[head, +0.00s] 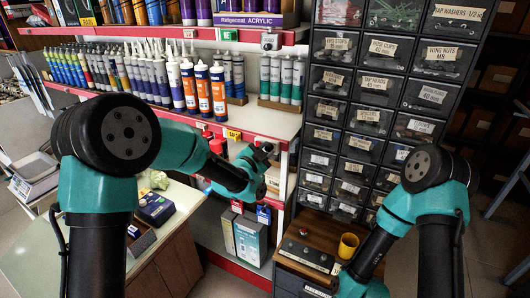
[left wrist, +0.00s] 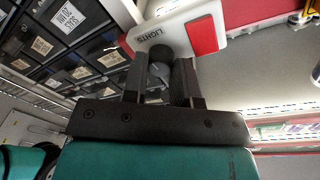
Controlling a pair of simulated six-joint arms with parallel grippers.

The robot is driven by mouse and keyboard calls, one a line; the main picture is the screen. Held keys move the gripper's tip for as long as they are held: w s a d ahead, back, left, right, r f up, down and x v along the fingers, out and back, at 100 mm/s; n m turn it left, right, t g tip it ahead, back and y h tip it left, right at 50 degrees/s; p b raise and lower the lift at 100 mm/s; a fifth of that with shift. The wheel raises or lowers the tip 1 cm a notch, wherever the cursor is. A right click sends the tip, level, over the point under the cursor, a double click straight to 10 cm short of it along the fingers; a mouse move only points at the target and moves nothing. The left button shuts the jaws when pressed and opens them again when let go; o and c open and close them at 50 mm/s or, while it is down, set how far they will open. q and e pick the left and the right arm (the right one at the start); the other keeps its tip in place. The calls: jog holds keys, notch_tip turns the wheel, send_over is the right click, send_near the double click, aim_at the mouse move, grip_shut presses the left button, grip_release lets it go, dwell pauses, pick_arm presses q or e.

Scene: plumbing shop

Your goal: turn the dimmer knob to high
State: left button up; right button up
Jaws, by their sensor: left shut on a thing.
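The dimmer knob (left wrist: 160,72) is a dark round knob on a white plate marked LIGHTS (left wrist: 190,24), seen in the left wrist view on a red and white shelf edge. My left gripper (left wrist: 161,60) is shut on the knob, with one dark finger on each side of it. In the head view my left gripper (head: 264,151) is at the red shelf front, left of the drawer cabinet, and hides the knob. The knob's pointer and any high or low marks cannot be made out. My right arm comes in at the right, but its gripper is out of the picture.
A cabinet of small labelled drawers (head: 371,115) stands right of my left gripper. Orange tubes (head: 203,90) and other cartridges stand on the shelf above. A yellow mug (head: 348,245) stands on a wooden surface near my right arm.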

pick_arm(q)
jog(key=shift+m, duration=0.5)
jog(key=o, duration=0.9)
jog(key=shift+r, duration=0.1)
